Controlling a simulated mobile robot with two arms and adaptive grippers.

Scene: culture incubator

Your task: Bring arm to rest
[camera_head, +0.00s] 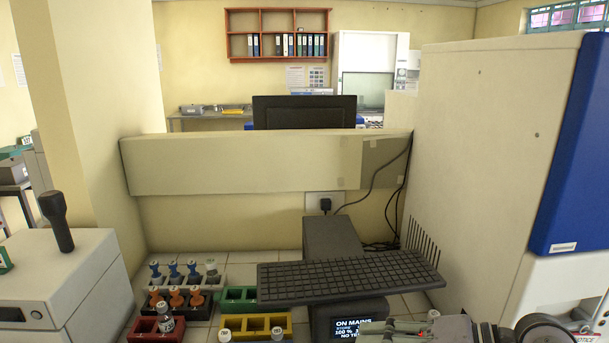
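Part of my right arm shows at the bottom right edge, in front of the large white and blue cabinet. What looks like my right gripper (400,328) is at its left end, low in the picture beside the lit display. It is cut off by the botted edge, and I cannot tell whether its fingers are open or shut. My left arm and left gripper are not in view.
A keyboard (345,278) rests over a dark box with a lit display (347,327). Coloured racks (240,299) with several tubes stand left of it. A white cabinet with a blue door (575,150) fills the right. A white device (62,275) stands left.

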